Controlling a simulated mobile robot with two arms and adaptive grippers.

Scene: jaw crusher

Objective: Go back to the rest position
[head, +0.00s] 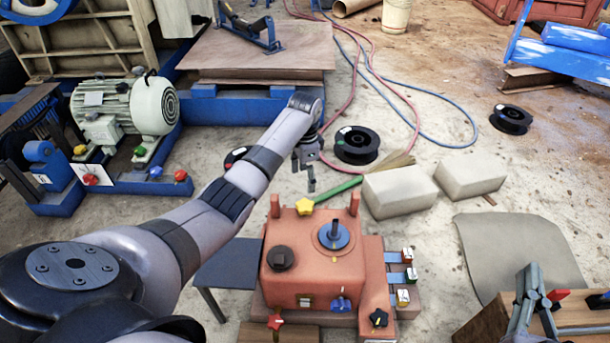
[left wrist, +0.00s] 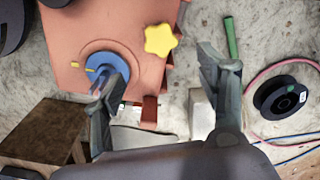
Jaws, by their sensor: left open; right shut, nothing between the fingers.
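My left arm reaches in from the left in the head view. Its gripper (head: 309,182) hangs behind the orange control box (head: 300,272), above the floor near a green bar. In the left wrist view the left gripper (left wrist: 158,75) is open, its two fingers wide apart with nothing held between them. One finger overlaps the blue dial (left wrist: 100,63) on the orange box in the picture; I cannot tell whether it touches. A yellow star knob (left wrist: 159,39) shows between the fingers. My right gripper (head: 532,285) is at the lower right of the head view, shut and empty, over a wooden block.
A motor (head: 122,106) on a blue frame stands at the left. Two pale blocks (head: 400,191) and a black spool (head: 356,145) lie behind the orange box. Red and blue hoses cross the floor. A grey mat (head: 522,250) lies at the right; open floor is beyond.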

